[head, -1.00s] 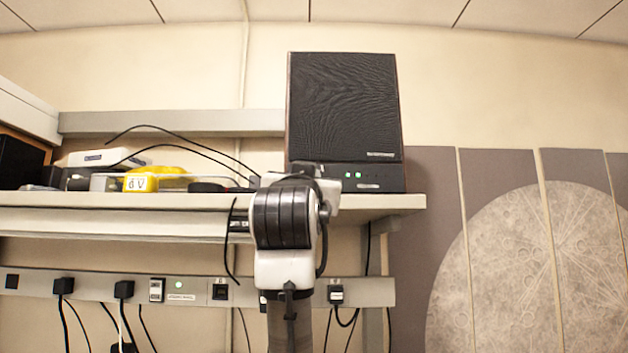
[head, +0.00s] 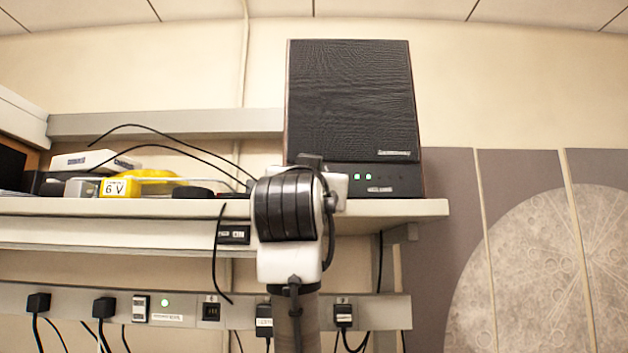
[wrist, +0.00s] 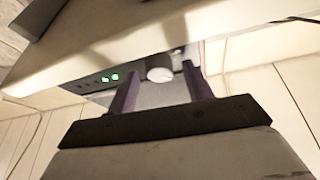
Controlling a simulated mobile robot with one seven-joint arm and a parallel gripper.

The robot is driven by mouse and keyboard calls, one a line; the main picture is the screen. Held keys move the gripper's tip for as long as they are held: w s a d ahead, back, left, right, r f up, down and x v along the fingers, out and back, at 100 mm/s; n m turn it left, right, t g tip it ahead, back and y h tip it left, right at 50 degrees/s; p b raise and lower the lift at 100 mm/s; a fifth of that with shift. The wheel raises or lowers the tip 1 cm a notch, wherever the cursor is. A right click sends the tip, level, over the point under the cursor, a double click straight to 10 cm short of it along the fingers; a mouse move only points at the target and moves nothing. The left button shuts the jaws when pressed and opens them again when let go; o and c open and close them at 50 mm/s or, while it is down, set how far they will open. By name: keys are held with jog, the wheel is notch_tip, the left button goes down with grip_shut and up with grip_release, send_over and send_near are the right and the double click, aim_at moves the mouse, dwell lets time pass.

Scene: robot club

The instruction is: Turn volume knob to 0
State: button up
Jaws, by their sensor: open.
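The black speaker (head: 350,100) stands on the shelf in the head view, with two green lights on its lower front panel (head: 395,180). The volume knob is hidden behind my arm there. In the wrist view the pale round knob (wrist: 160,74) shows on the panel, near the green lights (wrist: 110,78). My gripper (wrist: 161,76) is open, and its two dark fingers appear on either side of the knob, with gaps between. I cannot tell whether the fingertips reach as deep as the knob. In the head view the gripper's fingers are hidden.
The shelf edge (head: 400,208) runs just below the speaker. A yellow 6 V battery (head: 120,187), a white box (head: 90,160) and black cables lie on the shelf to the left. A socket strip (head: 185,305) with plugs is below. The right side is open.

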jog(key=c, duration=1)
jog(key=shift+n, duration=0.5)
jog(key=n+y, duration=0.2)
jog(key=n, duration=0.3)
jog(key=n+g+y, duration=0.1)
jog(key=n+y, duration=0.2)
jog(key=n, duration=0.2)
jog(key=d+n+y, duration=0.1)
jog(key=n+y, duration=0.2)
jog(key=n, duration=0.2)
jog(key=shift+r+n, duration=0.15)
jog(key=shift+n, duration=0.15)
jog(key=shift+g+y, duration=0.3)
